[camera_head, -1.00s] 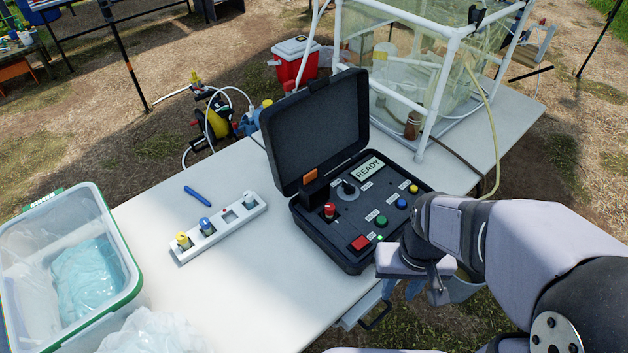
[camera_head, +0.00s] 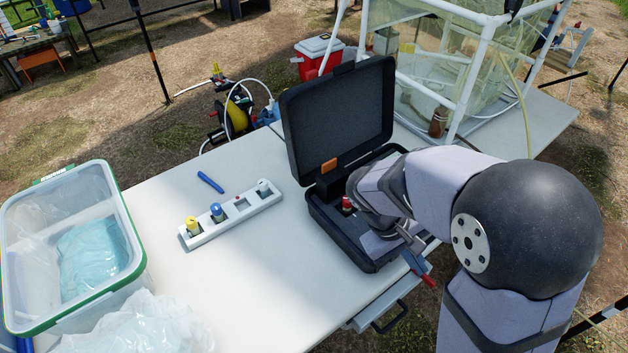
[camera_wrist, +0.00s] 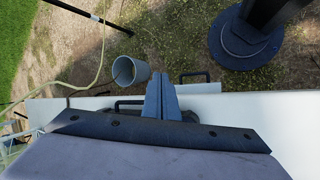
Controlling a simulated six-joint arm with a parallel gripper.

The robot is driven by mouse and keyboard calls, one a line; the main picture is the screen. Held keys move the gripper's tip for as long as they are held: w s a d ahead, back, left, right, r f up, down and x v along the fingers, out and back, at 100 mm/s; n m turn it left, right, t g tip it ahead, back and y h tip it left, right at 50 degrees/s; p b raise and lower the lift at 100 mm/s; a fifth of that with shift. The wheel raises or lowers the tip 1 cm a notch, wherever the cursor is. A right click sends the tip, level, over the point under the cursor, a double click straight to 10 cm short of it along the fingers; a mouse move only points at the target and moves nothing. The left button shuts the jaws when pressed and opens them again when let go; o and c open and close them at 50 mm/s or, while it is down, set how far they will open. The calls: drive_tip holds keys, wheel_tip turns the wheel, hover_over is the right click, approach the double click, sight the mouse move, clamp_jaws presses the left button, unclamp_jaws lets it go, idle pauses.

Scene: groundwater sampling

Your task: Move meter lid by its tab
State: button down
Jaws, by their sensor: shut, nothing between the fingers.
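The meter is a black case (camera_head: 322,215) on the white table, with its padded lid (camera_head: 335,112) standing open and upright at the back. An orange tab (camera_head: 329,165) sits at the lower edge of the lid, at its front face. My arm reaches across the case from the right and hides most of its panel; a red knob shows beside my wrist. My gripper (camera_wrist: 160,80) is shut and empty in the wrist view, pointing out past the table edge toward the ground. It is apart from the tab, which is not in the wrist view.
A white rack (camera_head: 232,214) with coloured plugs and a blue pen (camera_head: 210,182) lie left of the case. A clear bin (camera_head: 130,225) stands further left. A framed tank (camera_head: 430,70) stands behind right.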

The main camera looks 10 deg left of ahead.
sight(333, 180)
drive_tip(key=w+a+f+n+t+h+b, duration=0.1)
drive_tip(key=w+a+t, duration=0.1)
drive_tip(key=w+a, duration=0.1)
drive_tip(key=w+a+f+n+t+h+b, duration=0.1)
drive_tip(key=w+a+t+b, duration=0.1)
drive_tip(key=w, duration=0.3)
drive_tip(key=w+a+n+t+h+b, duration=0.2)
drive_tip(key=w+a, duration=0.2)
drive_tip(key=shift+a+f+t, duration=0.25)
drive_tip(key=shift+f+t, duration=0.05)
drive_tip(key=shift+f, duration=0.1)
drive_tip(key=w+a+t+b, duration=0.1)
drive_tip(key=a, duration=0.2)
drive_tip(key=w+a+n+t+b, duration=0.1)
drive_tip(key=a+t, duration=0.1)
drive_tip(key=a, duration=0.1)
drive_tip(key=w+a+n+t+b, duration=0.1)
drive_tip(key=a, duration=0.2)
drive_tip(key=shift+w+a+r+t, duration=0.2)
drive_tip(key=shift+w+a+t, duration=0.05)
drive_tip(key=shift+w+t, duration=0.15)
drive_tip(key=a+r+n+t+y+b, duration=0.1)
drive_tip(key=a+n+t+y+b, duration=0.3)
drive_tip(key=a, duration=0.7)
drive_tip(key=w+d+m+h+p, duration=0.1)
drive_tip(key=w+d+p, duration=0.3)
drive_tip(key=w, duration=0.5)
drive_tip(key=shift+d+r+m+t+h+p, duration=0.2)
drive_tip(key=shift+d+m+t+h+p, duration=0.15)
drive_tip(key=shift+m, duration=0.35)
